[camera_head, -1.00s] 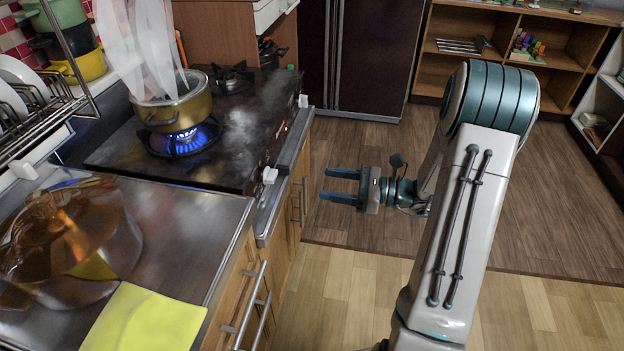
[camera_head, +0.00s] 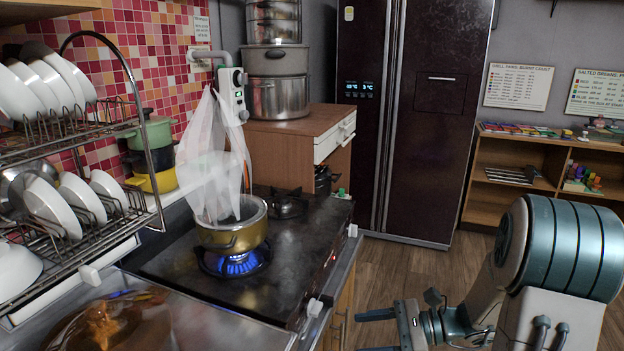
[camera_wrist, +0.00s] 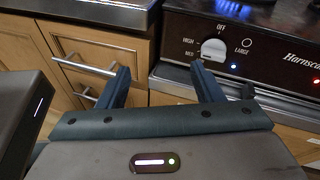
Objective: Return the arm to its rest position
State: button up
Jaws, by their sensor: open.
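My gripper (camera_head: 377,331) is at the lower right of the head view, in front of the stove and counter. Its two fingers are spread apart with nothing between them. In the wrist view my gripper (camera_wrist: 163,88) points at the cabinet drawers (camera_wrist: 95,55) and the stove's front panel (camera_wrist: 255,60) with its white knob (camera_wrist: 213,49). The gripper looks apart from these. My arm is bent, with its large teal joint at the right of the head view.
A yellow pot (camera_head: 232,236) sits over a lit blue burner (camera_head: 234,264), with whitish steam above it. A dish rack (camera_head: 152,205) stands at left. A dark fridge (camera_head: 425,130) and wooden shelves (camera_head: 487,205) stand behind. Floor (camera_head: 400,268) shows between stove and fridge.

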jog(key=s+a+r+n+g+h+p, duration=0.1)
jog(key=s+r+n+g+h+p, duration=0.2)
jog(key=s+r+n+h+p, duration=0.7)
jog(key=s+d+r+n+t+h, duration=0.3)
jog(key=s+r+n+h, duration=0.1)
jog(key=r+n, duration=0.3)
jog(key=shift+d+r+t+h+p, duration=0.2)
jog(key=shift+r+t+h+p, duration=0.1)
jog(key=shift+h+p, duration=0.15)
